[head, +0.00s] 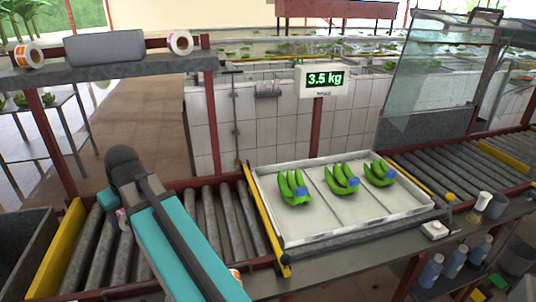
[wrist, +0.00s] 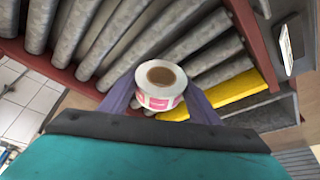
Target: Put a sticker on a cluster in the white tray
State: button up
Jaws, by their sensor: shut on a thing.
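The white tray (head: 405,207) lies right of centre in the head view, divided into three lanes. Each lane holds one green banana cluster: left (head: 288,186), middle (head: 336,180) and right (head: 377,172). Each cluster has a blue patch at its lower right end. In the wrist view my gripper (wrist: 158,92) is shut on a white sticker roll (wrist: 178,88) with a pink label and a brown core. The roll is above the rollers. In the head view my gripper is at the left, away from the tray, and mostly hidden by my arm; a bit of the roll (head: 123,220) shows.
A scale display (head: 323,80) reads 3.5 kg behind the tray. Roller conveyors (head: 205,220) run left and right of the tray. Two more rolls stand on the shelf (head: 120,68) above. A glass pane (head: 440,70) stands back right. Bottles (head: 455,257) stand lower right.

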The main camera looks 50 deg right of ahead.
jog(key=s+d+r+p, duration=0.2)
jog(key=s+d+p, duration=0.15)
jog(key=d, duration=1.05)
jog(key=s+d+r+p, duration=0.1)
jog(key=s+d+p, duration=0.25)
jog(key=d, duration=0.95)
jog(key=s+d+r+p, duration=0.1)
jog(key=s+d+p, duration=0.2)
jog(key=s+d, duration=0.6)
jog(key=s+d+r+n+p, duration=0.1)
jog(key=s+d+p, duration=0.3)
jog(key=s+d, duration=0.5)
jog(key=d, duration=0.5)
jog(key=shift+r+n+y+p, duration=0.25)
jog(key=shift+n+y+p, duration=0.05)
jog(key=shift+s+f, duration=0.1)
jog(key=shift+f+b, duration=1.4)
jog(key=shift+f, duration=1.35)
jog(key=shift+a+f, duration=0.1)
jog(key=shift+f, duration=0.1)
